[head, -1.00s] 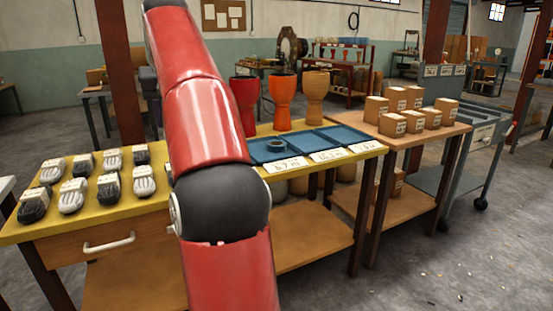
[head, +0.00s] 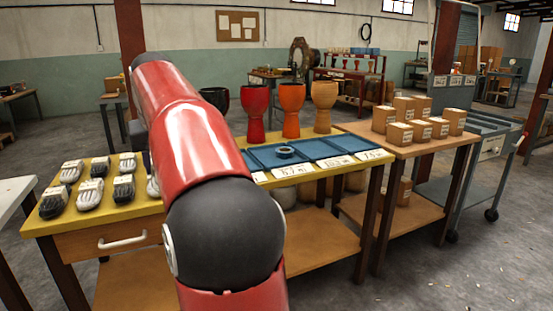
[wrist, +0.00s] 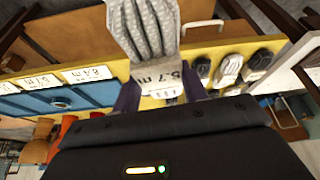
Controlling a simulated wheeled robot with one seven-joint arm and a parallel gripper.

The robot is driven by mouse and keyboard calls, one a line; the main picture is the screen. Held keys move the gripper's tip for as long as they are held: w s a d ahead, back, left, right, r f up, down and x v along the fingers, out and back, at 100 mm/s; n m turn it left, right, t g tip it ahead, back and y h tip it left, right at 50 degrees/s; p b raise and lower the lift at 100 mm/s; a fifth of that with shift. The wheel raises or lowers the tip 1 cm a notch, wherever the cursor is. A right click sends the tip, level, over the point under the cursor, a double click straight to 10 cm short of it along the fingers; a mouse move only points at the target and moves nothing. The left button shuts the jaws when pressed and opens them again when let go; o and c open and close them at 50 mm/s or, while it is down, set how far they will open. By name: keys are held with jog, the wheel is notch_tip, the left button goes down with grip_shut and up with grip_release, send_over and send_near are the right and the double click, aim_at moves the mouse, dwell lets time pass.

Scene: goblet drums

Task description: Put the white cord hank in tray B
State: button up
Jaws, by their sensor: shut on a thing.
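My gripper (wrist: 160,92) is shut on a white cord hank (wrist: 143,30) in the wrist view. A paper label (wrist: 160,77) is wrapped around the hank. The hank is held above the yellow table. In the head view my arm hides the gripper and the held hank. Blue trays (head: 310,149) stand side by side on the right part of the table, with white label cards in front. Their letters are too small to read, so I cannot tell which is tray B. The trays also show in the wrist view (wrist: 100,94).
Several black and white hanks (head: 88,194) lie in rows on the table's left part. Goblet drums, red (head: 256,112), orange (head: 291,108) and tan (head: 323,106), stand behind the trays. Small cardboard boxes (head: 400,135) cover part of the wooden table on the right.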

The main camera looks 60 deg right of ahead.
jog(key=w+a+f+n, duration=0.1)
jog(key=w+a+f, duration=0.3)
jog(key=a+f, duration=0.3)
jog(key=w+a+f+n+y, duration=0.1)
jog(key=w+a+f, duration=0.4)
jog(key=f, duration=0.8)
jog(key=w+a+f+n+y, duration=0.1)
jog(key=w+a+f+n, duration=0.2)
jog(key=a+f, duration=0.7)
jog(key=shift+w+a+f, duration=0.35)
jog(key=shift+w+a, duration=0.05)
jog(key=shift+w, duration=0.7)
jog(key=shift+d, duration=0.1)
